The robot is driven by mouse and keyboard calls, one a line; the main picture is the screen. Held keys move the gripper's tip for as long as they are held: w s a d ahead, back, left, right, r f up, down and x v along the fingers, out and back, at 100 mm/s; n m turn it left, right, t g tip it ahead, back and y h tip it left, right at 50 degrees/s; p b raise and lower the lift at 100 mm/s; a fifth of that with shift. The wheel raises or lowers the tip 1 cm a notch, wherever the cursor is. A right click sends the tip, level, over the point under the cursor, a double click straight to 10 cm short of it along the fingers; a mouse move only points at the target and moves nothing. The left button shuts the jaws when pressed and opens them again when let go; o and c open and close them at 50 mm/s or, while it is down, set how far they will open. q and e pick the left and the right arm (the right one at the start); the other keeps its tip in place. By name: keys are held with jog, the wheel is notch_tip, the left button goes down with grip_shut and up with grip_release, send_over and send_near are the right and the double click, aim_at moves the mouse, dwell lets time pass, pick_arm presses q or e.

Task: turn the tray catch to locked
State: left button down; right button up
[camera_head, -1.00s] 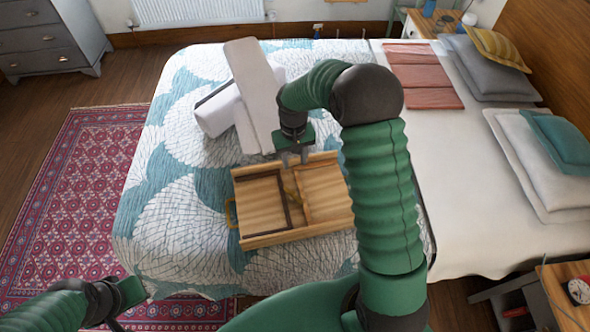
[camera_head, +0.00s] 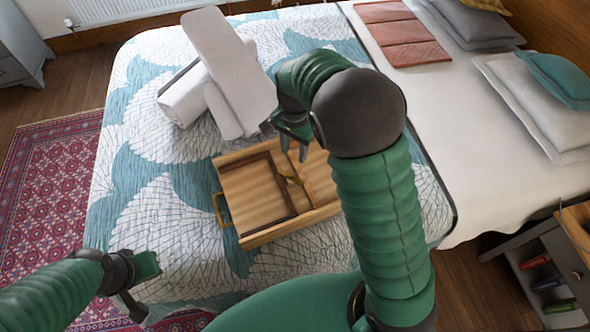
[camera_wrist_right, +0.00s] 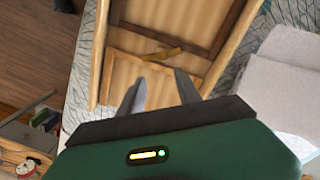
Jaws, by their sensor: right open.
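The wooden tray (camera_head: 258,236) lies on the bed, its framed underside or inner panel facing up and a brass handle at its left end. The brass catch (camera_head: 290,180) sits on the panel near the middle bar; it also shows in the right wrist view (camera_wrist_right: 160,54), lying across the dark frame strip. My right gripper (camera_head: 294,152) is open and empty, above the tray's far part, just short of the catch. In the right wrist view its two fingers (camera_wrist_right: 160,80) point toward the catch and stand apart from it. My left gripper (camera_head: 140,285) is low at the left, its fingers unclear.
White rolled and folded towels (camera_head: 222,80) lie on the bed just behind the tray. The quilt (camera_head: 165,215) left of the tray is clear. Terracotta folded cloth (camera_head: 400,38) and pillows (camera_head: 540,95) lie at the right. A bedside shelf (camera_head: 545,270) stands at lower right.

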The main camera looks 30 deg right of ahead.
jog(key=b, duration=0.1)
send_over(290, 174)
jog(key=f, duration=0.6)
jog(key=shift+a+f, duration=0.3)
jog(key=shift+a, duration=0.1)
jog(key=f, duration=0.1)
jog(key=d+f, duration=0.1)
jog(key=f, duration=0.1)
jog(key=shift+d+f, duration=0.1)
jog(key=shift+d, duration=0.25)
jog(key=shift+a, duration=0.6)
jog(key=c, duration=0.7)
grip_shut()
pick_arm(q)
jog(key=shift+s+a+f, duration=0.1)
jog(key=shift+a+f, duration=0.75)
jog(key=shift+f, duration=0.1)
pick_arm(e)
jog(key=shift+d, duration=0.2)
